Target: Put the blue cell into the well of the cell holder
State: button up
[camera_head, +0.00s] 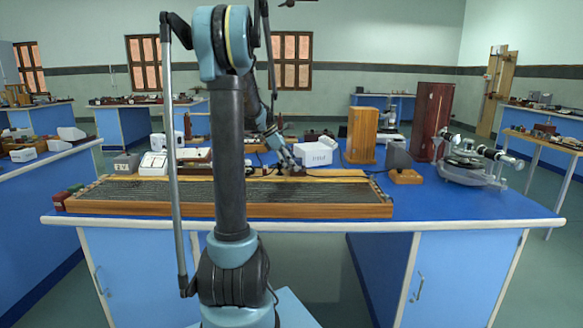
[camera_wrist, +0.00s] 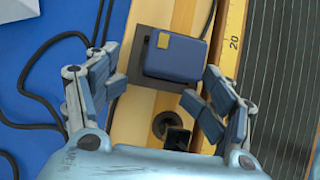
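In the wrist view a dark blue block with a small yellow patch, seemingly the blue cell (camera_wrist: 174,62), sits on or in a dark grey square plate (camera_wrist: 130,98). I cannot tell whether this plate is the cell holder, and no empty well shows clearly. My gripper (camera_wrist: 153,95) is open, its fingers apart near the block's lower corners, with nothing between them held. In the head view my gripper (camera_head: 291,163) is low over the back edge of the long wooden board; the block cannot be made out there.
The long wooden wire board (camera_head: 240,207) lies along the bench front; its scale (camera_wrist: 234,35) runs beside the block. A black knob (camera_wrist: 176,137) stands near the gripper. Black cables (camera_wrist: 40,60) lie at left. A white box (camera_head: 314,154) and wooden block (camera_head: 362,137) stand close by.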

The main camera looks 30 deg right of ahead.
jog(key=shift+s+r, duration=0.2)
jog(key=shift+r, duration=0.2)
jog(key=v, duration=1.1)
jog(key=shift+w+a, duration=0.25)
jog(key=shift+a, duration=0.05)
